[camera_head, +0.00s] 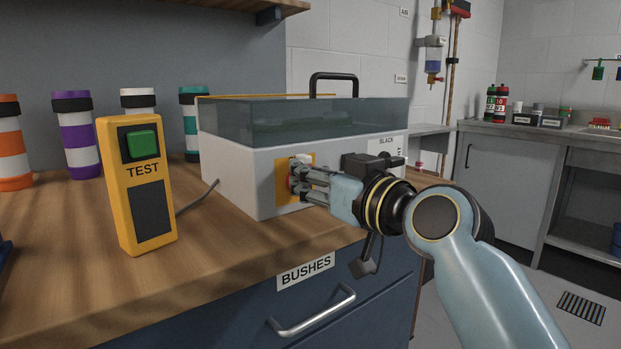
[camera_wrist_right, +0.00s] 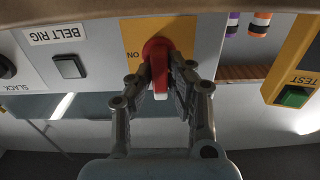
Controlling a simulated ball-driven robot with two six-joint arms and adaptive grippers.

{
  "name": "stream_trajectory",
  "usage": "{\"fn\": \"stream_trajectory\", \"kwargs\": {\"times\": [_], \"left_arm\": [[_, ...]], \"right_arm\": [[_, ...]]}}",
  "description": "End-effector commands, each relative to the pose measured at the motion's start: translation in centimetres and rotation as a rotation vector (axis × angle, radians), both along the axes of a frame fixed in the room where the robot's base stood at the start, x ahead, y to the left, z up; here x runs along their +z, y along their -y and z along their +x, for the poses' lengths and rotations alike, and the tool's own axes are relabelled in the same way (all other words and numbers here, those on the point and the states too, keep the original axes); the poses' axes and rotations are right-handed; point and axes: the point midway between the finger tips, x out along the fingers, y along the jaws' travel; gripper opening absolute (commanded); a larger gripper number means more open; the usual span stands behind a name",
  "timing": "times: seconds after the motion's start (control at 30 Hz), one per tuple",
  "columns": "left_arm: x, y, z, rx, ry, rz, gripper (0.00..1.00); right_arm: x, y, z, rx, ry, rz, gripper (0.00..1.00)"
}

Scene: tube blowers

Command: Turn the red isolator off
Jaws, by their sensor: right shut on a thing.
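The red isolator (camera_wrist_right: 158,48) is a red knob on a yellow plate (camera_wrist_right: 180,28) marked "ON", on the front of the grey-white belt rig box (camera_head: 240,165). In the upside-down right wrist view, its red handle with a white mark runs up and down the picture. In the head view the isolator is mostly hidden behind my fingers, on its yellow plate (camera_head: 282,182). My right gripper (camera_wrist_right: 160,80) has one finger on each side of the handle and is shut on it. My left gripper is not in view.
A yellow TEST box (camera_head: 148,220) with a green button stands left on the wooden bench, its cable running towards the rig. A black button (camera_wrist_right: 69,67) sits beside the isolator. Striped tubes (camera_head: 76,135) stand behind. A drawer handle (camera_head: 312,312) juts out below.

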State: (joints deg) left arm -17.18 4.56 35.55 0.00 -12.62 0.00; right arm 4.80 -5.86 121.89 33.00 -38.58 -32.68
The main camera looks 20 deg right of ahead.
Motion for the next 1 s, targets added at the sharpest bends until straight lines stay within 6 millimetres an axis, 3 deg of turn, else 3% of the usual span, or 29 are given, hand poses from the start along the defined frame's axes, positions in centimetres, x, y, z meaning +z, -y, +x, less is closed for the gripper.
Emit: {"fn": "stream_trajectory", "kwargs": {"times": [0.53, 0.57, 0.7, 1.0], "left_arm": [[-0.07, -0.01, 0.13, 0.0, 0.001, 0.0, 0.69], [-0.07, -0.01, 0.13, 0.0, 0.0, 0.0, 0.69], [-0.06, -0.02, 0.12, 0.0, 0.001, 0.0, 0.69], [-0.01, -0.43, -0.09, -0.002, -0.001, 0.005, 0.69]], "right_arm": [[-0.26, -0.05, -0.03, 0.001, 0.003, -0.026, 0.0], [-0.26, -0.05, -0.03, 0.001, 0.003, -0.026, 0.19], [-0.19, -0.04, -0.02, 0.001, 0.004, -0.024, 0.37], [-0.1, 0.03, -0.16, 0.0, 0.006, -0.023, 0.38]]}}
